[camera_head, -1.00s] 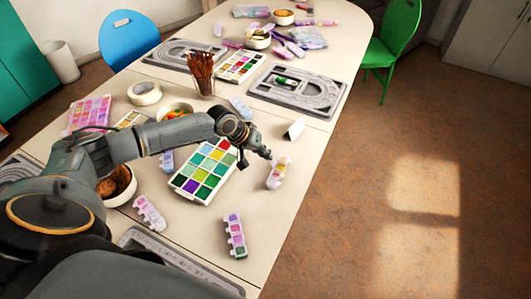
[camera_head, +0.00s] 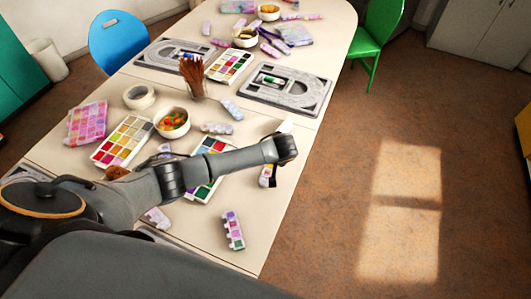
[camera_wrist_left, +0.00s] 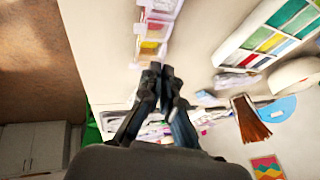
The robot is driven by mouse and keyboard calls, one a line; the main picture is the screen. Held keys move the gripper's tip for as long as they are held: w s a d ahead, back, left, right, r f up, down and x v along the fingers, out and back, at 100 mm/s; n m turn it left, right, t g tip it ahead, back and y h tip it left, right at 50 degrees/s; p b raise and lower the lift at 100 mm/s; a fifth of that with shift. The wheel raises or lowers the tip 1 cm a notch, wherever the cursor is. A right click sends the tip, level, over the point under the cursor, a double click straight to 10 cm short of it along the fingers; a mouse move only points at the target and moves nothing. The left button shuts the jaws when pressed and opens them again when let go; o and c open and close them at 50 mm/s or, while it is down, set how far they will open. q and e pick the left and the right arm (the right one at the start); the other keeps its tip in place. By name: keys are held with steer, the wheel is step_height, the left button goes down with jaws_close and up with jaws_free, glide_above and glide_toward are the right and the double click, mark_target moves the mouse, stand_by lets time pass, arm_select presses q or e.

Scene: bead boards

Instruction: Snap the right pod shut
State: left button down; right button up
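The right pod (camera_head: 263,181) is a small pale case with coloured compartments near the table's right edge. In the head view my left wrist covers most of it. In the left wrist view the pod (camera_wrist_left: 153,32) shows at the top, with clear walls and yellow and red contents; I cannot tell how its lids stand. My left gripper (camera_wrist_left: 162,69) points at the pod's near end, just short of it in the picture. Its fingertips are together with nothing seen between them; whether they touch the pod is unclear. My right gripper is not in view.
Another pod (camera_head: 232,230) lies nearer the front edge. A colour palette (camera_head: 203,190) lies partly under my left arm. Open floor lies to the right.

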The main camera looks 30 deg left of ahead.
mark_target(282, 176)
arm_select(q)
steer(key=shift+d+f+y+b, duration=0.5)
steer(key=shift+d+y, duration=0.2)
steer(key=shift+y, duration=0.2)
steer(key=d+f+y+b, duration=0.1)
steer(key=y+b, duration=0.1)
steer(key=b, duration=0.1)
steer(key=d+f+m+y+b, duration=0.1)
steer(key=y+b, duration=0.1)
steer(key=b, duration=0.1)
steer(key=shift+w+f, duration=0.1)
steer(key=shift+w, duration=0.1)
steer(key=y+b, duration=0.1)
steer(key=b, duration=0.2)
steer(key=f+m+y+b, duration=0.1)
steer(key=y+b, duration=0.1)
steer(key=b, duration=0.1)
steer(key=d+f+m+y+b, duration=0.1)
steer(key=y+b, duration=0.1)
steer(key=b, duration=0.2)
steer(key=shift+f, duration=0.15)
steer(key=shift+w+d+y+b, duration=0.1)
steer(key=shift+y+b, duration=0.5)
steer(key=shift+b, duration=0.35)
steer(key=shift+t, duration=0.3)
steer(key=c, duration=1.6)
jaws_free()
steer(key=shift+o, duration=0.2)
